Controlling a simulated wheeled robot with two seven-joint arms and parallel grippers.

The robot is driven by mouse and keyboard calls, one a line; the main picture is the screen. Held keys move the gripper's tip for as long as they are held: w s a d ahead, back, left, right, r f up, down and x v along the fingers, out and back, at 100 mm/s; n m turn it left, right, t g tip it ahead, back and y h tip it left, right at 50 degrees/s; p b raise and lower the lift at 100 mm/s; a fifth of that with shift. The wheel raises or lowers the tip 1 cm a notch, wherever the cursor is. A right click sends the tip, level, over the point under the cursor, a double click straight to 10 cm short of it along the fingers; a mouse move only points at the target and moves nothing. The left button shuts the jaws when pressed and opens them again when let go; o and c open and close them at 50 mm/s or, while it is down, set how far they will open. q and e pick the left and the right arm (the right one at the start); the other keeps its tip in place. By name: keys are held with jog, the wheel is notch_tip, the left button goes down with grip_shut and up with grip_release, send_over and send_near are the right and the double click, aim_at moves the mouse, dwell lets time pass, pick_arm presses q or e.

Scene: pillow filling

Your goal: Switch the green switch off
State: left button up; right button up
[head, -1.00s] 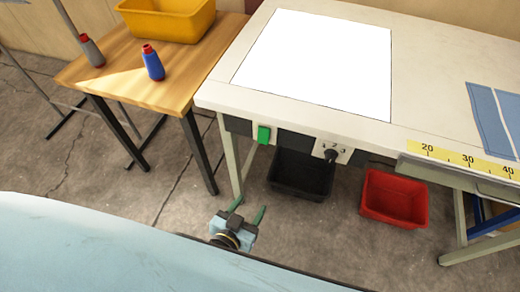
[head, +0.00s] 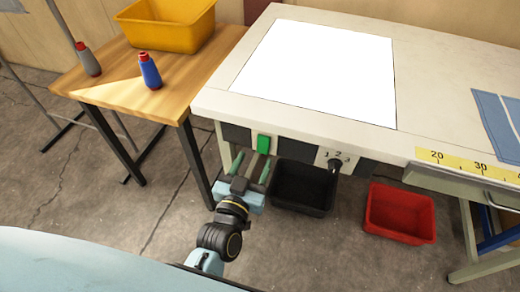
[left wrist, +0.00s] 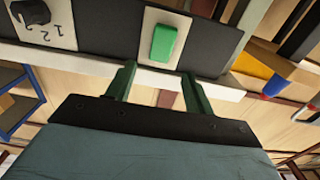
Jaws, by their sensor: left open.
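The green switch (head: 264,144) sits on a light plate on the dark front panel under the white table's edge. In the left wrist view the green switch (left wrist: 163,43) lies ahead of the fingers, roughly centred between them. My left gripper (head: 252,168) is open and empty, just below and in front of the switch in the head view. Its two green fingers (left wrist: 156,83) show apart in the left wrist view, and I see no contact with the switch. My right gripper is not in view.
A numbered black dial (head: 334,163) is on the panel to the right of the switch. A black bin (head: 303,188) and a red bin (head: 400,213) stand below. A wooden side table (head: 190,88) with a yellow bin (head: 168,30) is on the left.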

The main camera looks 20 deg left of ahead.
aim_at(263, 142)
pick_arm(q)
jog(key=shift+w+d+b, duration=0.1)
jog(key=shift+w+b, duration=0.4)
jog(key=shift+w, duration=2.3)
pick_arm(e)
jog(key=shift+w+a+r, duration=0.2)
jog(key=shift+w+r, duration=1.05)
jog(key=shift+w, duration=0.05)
